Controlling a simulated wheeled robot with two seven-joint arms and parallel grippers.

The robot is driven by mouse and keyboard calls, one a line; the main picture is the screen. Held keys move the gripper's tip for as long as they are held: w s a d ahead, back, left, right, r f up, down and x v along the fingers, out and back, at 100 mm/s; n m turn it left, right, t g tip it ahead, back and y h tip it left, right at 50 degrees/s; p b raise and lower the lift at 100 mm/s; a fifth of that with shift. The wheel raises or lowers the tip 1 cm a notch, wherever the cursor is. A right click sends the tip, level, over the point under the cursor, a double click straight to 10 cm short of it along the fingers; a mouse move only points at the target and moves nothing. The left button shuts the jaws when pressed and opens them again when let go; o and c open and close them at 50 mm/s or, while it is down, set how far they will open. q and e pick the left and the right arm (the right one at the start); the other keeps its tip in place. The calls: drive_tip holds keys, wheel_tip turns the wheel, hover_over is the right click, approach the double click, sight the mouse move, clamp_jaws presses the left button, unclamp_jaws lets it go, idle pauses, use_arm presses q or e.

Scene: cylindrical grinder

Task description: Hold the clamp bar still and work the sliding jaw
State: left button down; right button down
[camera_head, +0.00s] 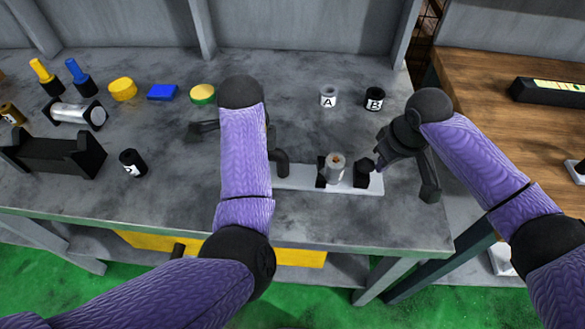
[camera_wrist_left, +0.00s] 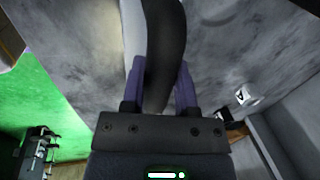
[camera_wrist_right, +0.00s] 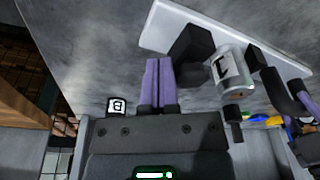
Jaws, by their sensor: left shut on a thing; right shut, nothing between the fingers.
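The clamp bar (camera_head: 300,178) is a pale flat plate lying on the grey bench in the head view. A grey cylinder (camera_head: 336,166) stands on it between black jaws; it also shows in the right wrist view (camera_wrist_right: 231,70). The right-hand block, seemingly the sliding jaw (camera_head: 361,170), appears in the right wrist view (camera_wrist_right: 190,52). My left gripper (camera_wrist_left: 160,80) is shut on a dark curved post (camera_wrist_left: 165,50) at the bar's left end; my arm hides much of it. My right gripper (camera_wrist_right: 158,70) is shut and empty beside the right-hand jaw; I cannot tell whether they touch.
White pot A (camera_head: 328,97) and black pot B (camera_head: 375,98) stand behind the bar. The bench's front strip is clear. A wooden table (camera_head: 480,60) stands right.

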sight(362, 163)
use_arm(q)
drive_tip(key=shift+d, duration=0.1)
use_arm(e)
drive_tip(key=shift+a, duration=2.05)
drive_tip(key=shift+d+r, duration=0.15)
drive_tip(key=shift+r, duration=1)
drive_tip(key=shift+d+r, duration=0.2)
drive_tip(key=shift+r, duration=1)
drive_tip(key=shift+d+r, duration=0.15)
drive_tip(key=shift+r, duration=1)
use_arm(q)
drive_tip(key=shift+c, duration=1.4)
unclamp_jaws()
wheel_tip(362, 163, up, 7)
drive_tip(key=s, duration=0.1)
drive_tip(key=shift+s+r, duration=0.15)
drive_tip(key=shift+s, duration=0.05)
drive_tip(key=shift+s, duration=0.1)
use_arm(e)
drive_tip(key=shift+s, duration=0.1)
